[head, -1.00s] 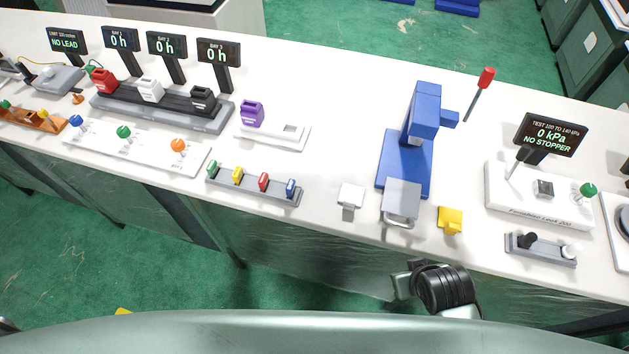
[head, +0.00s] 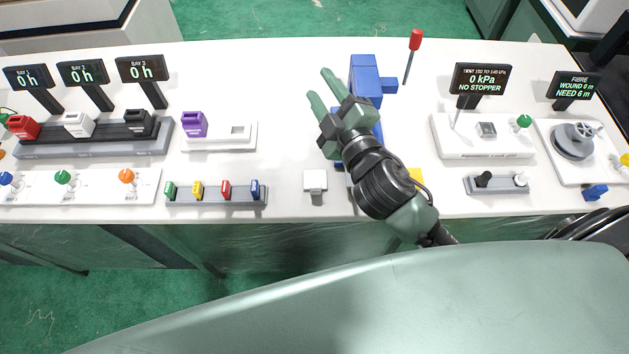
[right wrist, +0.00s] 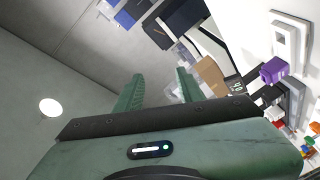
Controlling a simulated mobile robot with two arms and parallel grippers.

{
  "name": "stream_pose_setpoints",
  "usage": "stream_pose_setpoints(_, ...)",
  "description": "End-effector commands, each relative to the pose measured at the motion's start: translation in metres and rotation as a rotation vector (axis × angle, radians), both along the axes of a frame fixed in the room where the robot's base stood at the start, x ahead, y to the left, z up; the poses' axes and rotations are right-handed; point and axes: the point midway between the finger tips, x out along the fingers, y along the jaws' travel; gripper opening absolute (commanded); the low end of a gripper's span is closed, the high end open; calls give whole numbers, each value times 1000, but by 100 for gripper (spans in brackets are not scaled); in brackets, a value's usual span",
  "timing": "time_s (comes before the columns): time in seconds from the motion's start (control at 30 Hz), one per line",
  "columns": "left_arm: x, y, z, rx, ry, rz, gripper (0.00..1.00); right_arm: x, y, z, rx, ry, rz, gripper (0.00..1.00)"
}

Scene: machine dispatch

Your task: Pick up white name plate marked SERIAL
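A small white plate with a short tab (head: 315,181) lies near the front edge of the table in the head view; no marking on it can be read. My right gripper (head: 320,87) is raised above the table, up and to the right of the white plate in the picture. Its two green fingers are apart with nothing between them, as the right wrist view (right wrist: 160,88) also shows. The gripper and arm hide most of the blue press (head: 364,68). The white plate cannot be made out in the right wrist view. My left gripper is not in view.
A yellow piece (head: 417,175) is partly hidden behind my right arm. A rack of small coloured pieces (head: 215,197) stands left of the plate. A red-topped rod (head: 415,41) stands at the back. The leak tester (head: 484,136) is to the right. Bare table surrounds the plate.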

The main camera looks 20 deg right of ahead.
Motion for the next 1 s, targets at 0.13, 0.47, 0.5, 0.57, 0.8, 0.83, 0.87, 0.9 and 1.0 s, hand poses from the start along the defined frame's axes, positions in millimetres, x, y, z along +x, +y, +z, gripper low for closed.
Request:
stream_pose_setpoints(0.13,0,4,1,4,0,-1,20,-3,87,79,-419,-455,337,39)
stream_pose_setpoints(0.47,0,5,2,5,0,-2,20,-84,163,-42,-1532,-1030,1245,39)
stream_pose_setpoints(0.5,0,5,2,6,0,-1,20,-85,145,-68,-1660,-1031,1360,39)
stream_pose_setpoints(0.57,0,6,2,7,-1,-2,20,-82,113,-100,-1829,-1005,1521,39)
stream_pose_setpoints(0.8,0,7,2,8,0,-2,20,-67,6,-153,-2175,-805,1912,39)
stream_pose_setpoints(0.83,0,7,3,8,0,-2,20,-66,1,-155,-2188,-792,1928,39)
stream_pose_setpoints(0.87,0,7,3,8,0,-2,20,-66,-2,-156,-2195,-783,1940,39)
stream_pose_setpoints(0.9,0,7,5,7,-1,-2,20,-65,-3,-159,-2199,-777,1949,39)
stream_pose_setpoints(1.0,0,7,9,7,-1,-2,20,-65,1,-169,-2196,-775,1953,39)
